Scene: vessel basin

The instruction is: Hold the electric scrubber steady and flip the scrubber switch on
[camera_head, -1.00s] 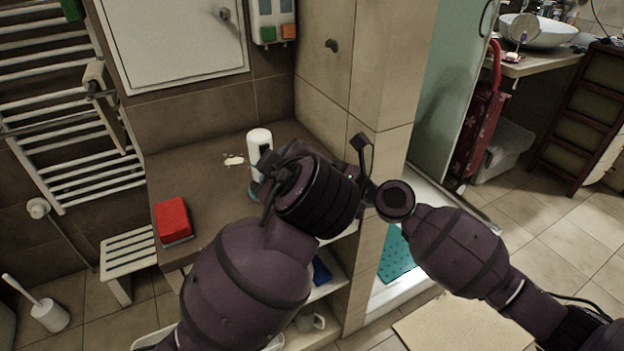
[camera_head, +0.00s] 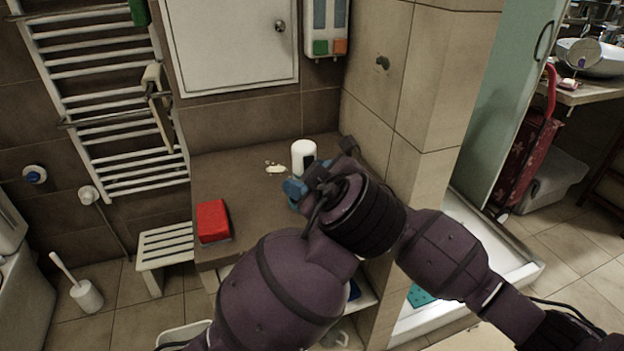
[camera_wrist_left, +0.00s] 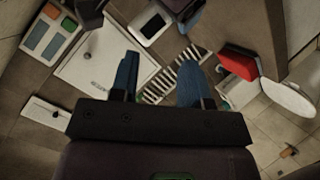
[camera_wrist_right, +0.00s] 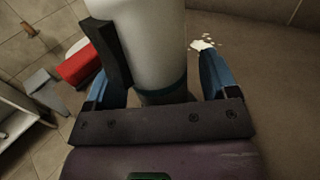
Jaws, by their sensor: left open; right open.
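The scrubber appears to be the white cylinder (camera_head: 303,154) with a black part, upright on the brown counter. It fills the middle of the right wrist view (camera_wrist_right: 152,35), with a black strip on its left side and a blue ring low down. My right gripper (camera_head: 297,190) is open by its lower part. In the right wrist view its blue fingers (camera_wrist_right: 160,75) stand either side of the cylinder, with a gap on the right. My left gripper (camera_wrist_left: 158,68) is open and empty; in the head view I cannot make it out behind the arms.
A red block (camera_head: 212,220) lies on the counter (camera_head: 238,175). A pale patch (camera_head: 275,167) is beside the cylinder. A tiled pillar (camera_head: 435,100) stands close on the right. A white slatted stool (camera_head: 165,243) is left of the counter. My arms cover the counter's front.

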